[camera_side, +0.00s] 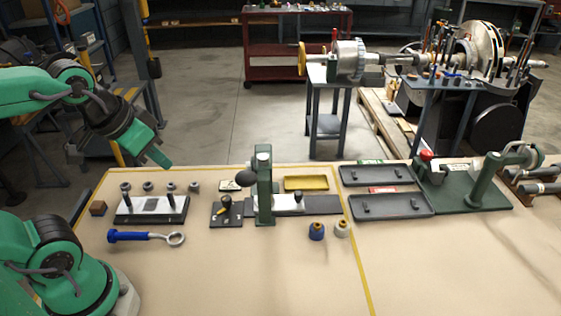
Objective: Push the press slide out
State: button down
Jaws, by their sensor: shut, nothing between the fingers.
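The press has a green upright column (264,195) with a black ball knob (244,178) on its left. A dark flat slide or bed (322,204) extends to the right from the column's foot, with a small silver block (298,201) on it. I cannot tell the slide's exact limits, and part of it is hidden behind the column. My gripper (163,162) is shut and empty, in the air at the left above the back edge of the bench, well left of the press and touching nothing.
A fixture with two black posts (151,208) stands left of the press, with several metal bushings behind it. A blue-handled ring tool (146,237) lies in front. Grey trays (390,206) stand right.

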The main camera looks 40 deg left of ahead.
jog(key=c, duration=1.6)
grip_release()
jog(key=shift+r, duration=0.15)
jog(key=o, duration=0.3)
jog(key=shift+r, duration=0.2)
jog(key=shift+o, duration=0.2)
jog(key=w+d+r+g, duration=0.2)
jog(key=w+r, duration=0.8)
jog(key=w, duration=0.1)
jog(key=w+d+g, duration=0.2)
jog(key=w+d, duration=0.1)
jog(key=w, duration=0.6)
jog(key=w+d+f+g, duration=0.2)
jog(key=w+d+f, duration=0.35)
jog(key=w, duration=0.45)
jog(key=f, duration=1.2)
jog(key=a+f, duration=0.1)
jog(key=f, duration=0.6)
jog(key=shift+s, duration=0.25)
